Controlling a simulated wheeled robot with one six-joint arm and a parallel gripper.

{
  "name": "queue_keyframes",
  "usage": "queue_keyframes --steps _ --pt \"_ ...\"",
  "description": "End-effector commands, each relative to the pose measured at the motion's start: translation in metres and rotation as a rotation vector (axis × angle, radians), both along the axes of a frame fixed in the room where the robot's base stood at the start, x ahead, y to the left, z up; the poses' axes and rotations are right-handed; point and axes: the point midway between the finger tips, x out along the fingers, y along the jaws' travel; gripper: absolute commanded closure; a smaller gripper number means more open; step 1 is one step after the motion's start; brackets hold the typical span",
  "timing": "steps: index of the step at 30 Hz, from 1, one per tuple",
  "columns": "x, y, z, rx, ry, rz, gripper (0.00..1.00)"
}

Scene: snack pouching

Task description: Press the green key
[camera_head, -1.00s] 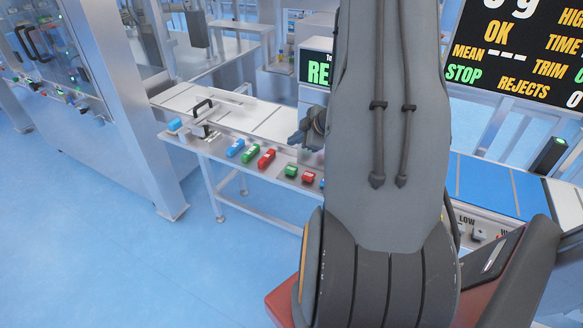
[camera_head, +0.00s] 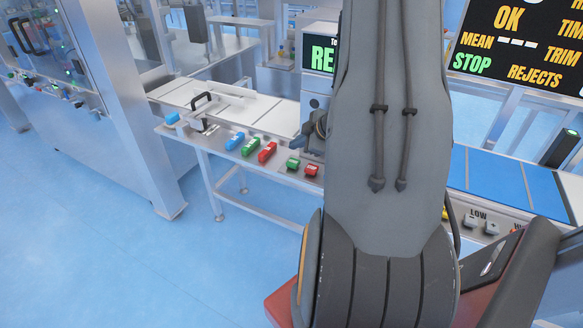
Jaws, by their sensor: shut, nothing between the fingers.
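Two green controls show on the front panel of the conveyor bench. A long green key (camera_head: 250,147) lies between a blue key (camera_head: 235,141) and a red key (camera_head: 267,151). A smaller square green button (camera_head: 293,163) sits farther right beside a red button (camera_head: 312,170). My gripper (camera_head: 298,142) shows partly past the left side of my arm, small and dark, above and close to the square green button in the picture. It looks shut and empty, and I see no contact with either green control. My arm hides the rest of it.
The metal bench (camera_head: 187,132) carries a black handle (camera_head: 202,98) and a blue block (camera_head: 172,118) at its left end. A screen (camera_head: 320,60) stands behind the buttons. A blue belt (camera_head: 490,172) lies right of my arm. The blue floor at left is clear.

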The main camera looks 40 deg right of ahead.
Motion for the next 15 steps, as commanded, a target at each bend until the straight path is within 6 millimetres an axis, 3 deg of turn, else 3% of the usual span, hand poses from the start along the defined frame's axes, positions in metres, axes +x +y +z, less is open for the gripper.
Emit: queue_keyframes --steps 6,15 --pt "0.000 0.000 -0.028 0.002 0.001 -0.001 1.00" --pt "0.000 0.000 -0.036 -0.001 0.000 -0.001 1.00"
